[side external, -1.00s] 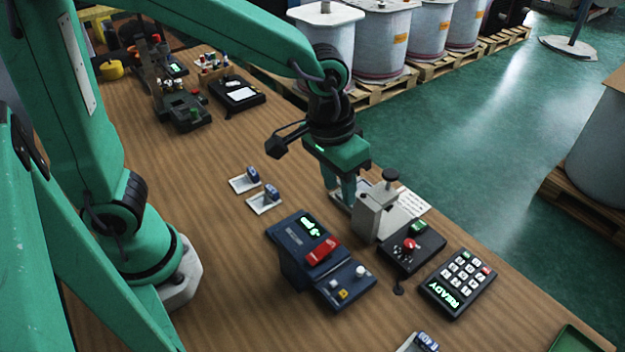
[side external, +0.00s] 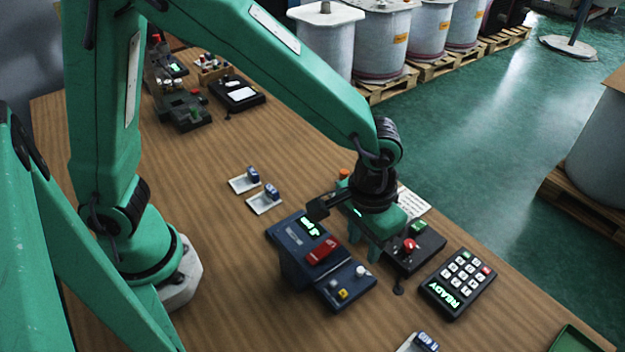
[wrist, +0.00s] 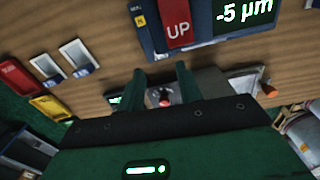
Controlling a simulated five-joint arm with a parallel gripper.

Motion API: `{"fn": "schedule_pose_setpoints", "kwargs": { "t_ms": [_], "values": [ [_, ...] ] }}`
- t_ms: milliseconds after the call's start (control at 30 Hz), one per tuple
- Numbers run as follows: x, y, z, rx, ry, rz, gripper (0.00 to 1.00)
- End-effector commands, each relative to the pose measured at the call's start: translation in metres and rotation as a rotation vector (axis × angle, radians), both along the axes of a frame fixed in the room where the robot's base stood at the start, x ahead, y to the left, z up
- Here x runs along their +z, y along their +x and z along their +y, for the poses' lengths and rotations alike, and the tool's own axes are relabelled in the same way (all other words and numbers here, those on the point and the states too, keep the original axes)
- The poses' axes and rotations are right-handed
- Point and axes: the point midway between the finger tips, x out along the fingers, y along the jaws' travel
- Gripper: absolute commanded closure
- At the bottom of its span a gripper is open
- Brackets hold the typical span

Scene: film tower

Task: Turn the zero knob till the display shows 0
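The blue device (side external: 290,262) stands on the bench with a lit display (side external: 311,226). In the wrist view the display (wrist: 244,12) reads -5 µm. A red lever (side external: 323,250) marked UP crosses the device; it also shows in the wrist view (wrist: 178,25). A white knob (side external: 361,270), which looks like the zero knob, sits on the lower panel near a yellow button (side external: 343,294). My gripper (side external: 367,250) hangs just behind and above that panel, pointing down. Its fingers are apart and nothing is held between them in the wrist view (wrist: 160,80).
A black box with a red button (side external: 410,244) stands close to the right of my gripper, with a keypad (side external: 458,284) showing READY beyond it. Two small trays with blue pieces (side external: 264,204) lie at left.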

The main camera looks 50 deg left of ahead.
Motion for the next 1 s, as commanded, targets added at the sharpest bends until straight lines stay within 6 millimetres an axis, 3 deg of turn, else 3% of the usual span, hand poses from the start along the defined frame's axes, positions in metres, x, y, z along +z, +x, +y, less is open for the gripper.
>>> {"fn": "schedule_pose_setpoints", "kwargs": {
  "t_ms": [500, 933, 1000],
  "values": [
    [-0.058, -0.001, -0.002, 0.000, 0.001, 0.002, 0.65],
    [-0.065, 0.000, -0.002, 0.000, 0.000, 0.000, 0.65],
    [-0.065, 0.000, -0.002, 0.000, 0.000, 0.000, 0.75]
  ]
}}
